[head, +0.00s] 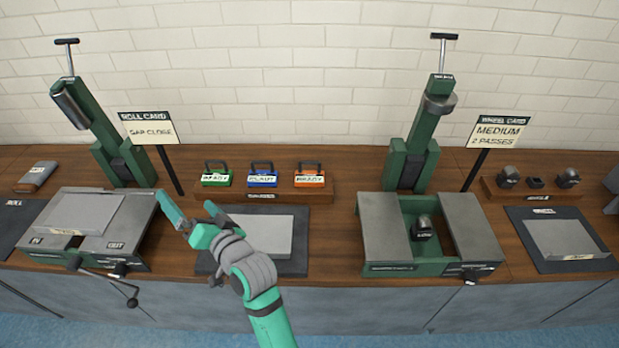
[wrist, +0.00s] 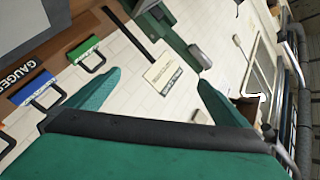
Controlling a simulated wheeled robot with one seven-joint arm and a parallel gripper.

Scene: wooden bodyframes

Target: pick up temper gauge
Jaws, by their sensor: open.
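Three small handled gauges stand in a row on a wooden rack (head: 262,196) labelled as gauges. They are a green gauge (head: 216,177), a blue gauge (head: 262,177) and an orange gauge (head: 309,177). Their labels are too blurred to tell which is the temper gauge. In the wrist view the green gauge (wrist: 85,48) and blue gauge (wrist: 33,88) show at the left, with the orange one cut off at the edge. My gripper (head: 185,198) is open and empty, in front of and left of the rack, apart from the gauges. The wrist view shows its spread fingers (wrist: 160,76).
A roll machine (head: 87,230) stands at left and a wheel machine (head: 430,235) at right. Sign cards (head: 149,131) (head: 498,131) rise on posts beside them. A grey plate (head: 268,234) lies on a dark mat partly behind my arm. The white brick wall closes the back.

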